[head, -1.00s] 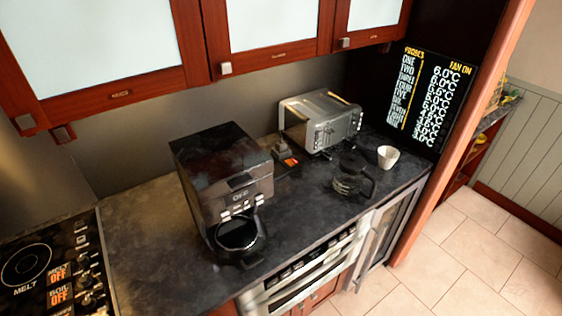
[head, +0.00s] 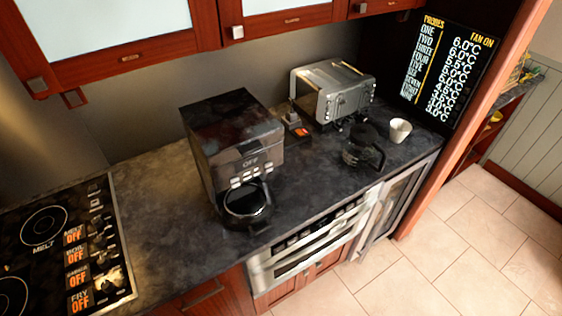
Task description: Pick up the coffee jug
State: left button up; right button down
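The coffee jug (head: 362,150), a dark glass pot with a black lid and handle, stands upright on the dark countertop (head: 165,205). It is in the right half of the head view, in front of the toaster and left of a white cup. Its handle points to the right. Neither of my grippers is in view, and nothing touches the jug.
A coffee machine (head: 233,140) stands left of the jug. The toaster (head: 332,92) is behind it and the white cup (head: 400,130) beside it. A stove (head: 60,250) is at far left. An oven (head: 315,245) sits below the counter. Cabinets (head: 285,20) hang above.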

aim_at(357, 156)
jog(key=u, duration=2.6)
jog(key=k, duration=1.05)
jog(key=z, duration=1.6)
